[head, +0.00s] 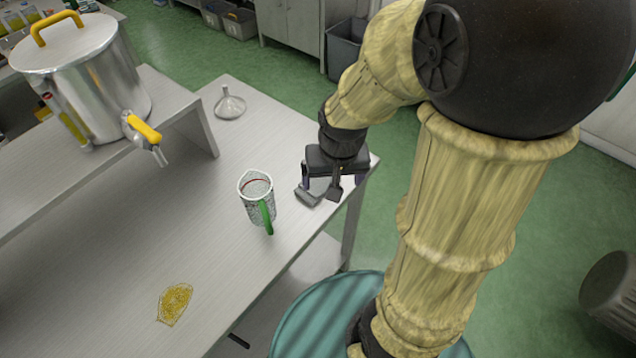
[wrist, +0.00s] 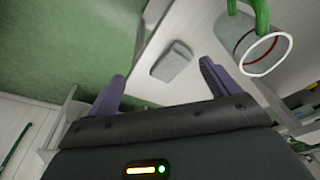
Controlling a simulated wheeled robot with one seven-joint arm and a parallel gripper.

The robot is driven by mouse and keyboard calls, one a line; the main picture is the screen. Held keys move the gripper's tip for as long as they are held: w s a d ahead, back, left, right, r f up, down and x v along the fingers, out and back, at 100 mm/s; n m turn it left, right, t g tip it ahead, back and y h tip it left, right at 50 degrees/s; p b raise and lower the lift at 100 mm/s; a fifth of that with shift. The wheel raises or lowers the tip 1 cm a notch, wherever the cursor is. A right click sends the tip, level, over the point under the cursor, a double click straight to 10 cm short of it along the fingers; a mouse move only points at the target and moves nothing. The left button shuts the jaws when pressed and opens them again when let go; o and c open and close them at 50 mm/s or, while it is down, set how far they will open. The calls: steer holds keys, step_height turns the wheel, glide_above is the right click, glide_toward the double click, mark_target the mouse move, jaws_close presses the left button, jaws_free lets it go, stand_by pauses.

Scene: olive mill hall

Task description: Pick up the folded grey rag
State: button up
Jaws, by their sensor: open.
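The folded grey rag (head: 308,196) lies flat on the metal table near its right edge. In the wrist view the rag (wrist: 173,62) is a small grey rounded rectangle, ahead of and between my fingers. My gripper (head: 322,190) is at the rag in the head view and partly covers it there. In the wrist view my gripper (wrist: 160,80) has its two purple-grey fingers spread wide with nothing between the tips. The rag looks apart from both fingers, though the exact height above it is hard to tell.
A measuring jug (head: 256,198) with a green handle stands left of the rag, close to my gripper; the jug (wrist: 262,50) also shows in the wrist view.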

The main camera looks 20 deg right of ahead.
steer(key=w+r+m+g+p, duration=0.1)
steer(key=w+m+g, duration=0.1)
steer(key=w+m, duration=0.7)
steer(key=w, duration=0.3)
steer(key=shift+w+d+r+m+p, duration=0.15)
steer(key=shift+d+r+m+p, duration=0.2)
steer(key=shift+d+m, duration=0.05)
steer(key=p, duration=0.1)
glide_above(320, 180)
step_height(320, 180, down, 12)
steer(key=shift+w+f, duration=0.1)
steer(key=shift+f, duration=0.15)
step_height(320, 180, down, 5)
steer(key=shift+r+p, duration=0.1)
steer(key=shift+p, duration=0.65)
steer(key=c, duration=1.1)
